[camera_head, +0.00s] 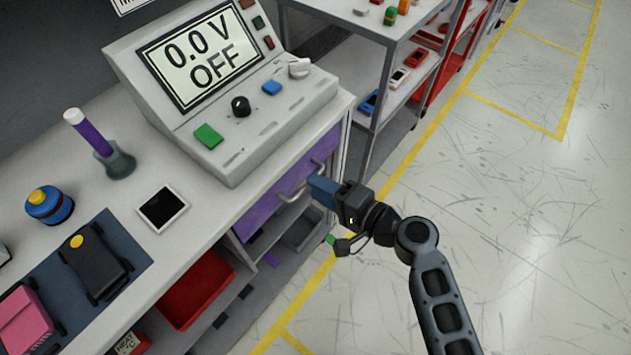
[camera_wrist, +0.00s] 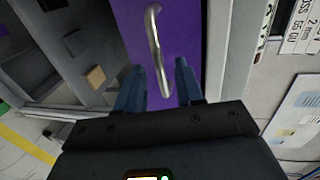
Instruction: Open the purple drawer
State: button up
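The purple drawer (camera_head: 262,217) is under the worktop, below the meter panel, and looks shut. Its silver bar handle (camera_head: 291,193) stands out from the front. In the wrist view the purple front (camera_wrist: 196,32) fills the top middle, and the curved handle (camera_wrist: 154,40) runs down between my fingers. My gripper (camera_head: 314,189) is at the drawer front, close to the handle. In the wrist view my gripper (camera_wrist: 158,82) is open, with one blue finger on each side of the handle's lower end. I see gaps on both sides; any contact is unclear.
The white worktop (camera_head: 185,245) holds a grey panel reading 0.0 V OFF (camera_head: 235,90), a flask and other items. Below is an open shelf with a red bin (camera_head: 197,290). A grey shelf unit (camera_head: 400,85) stands behind. The floor at right is clear.

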jog(key=shift+x, duration=1)
grip_shut()
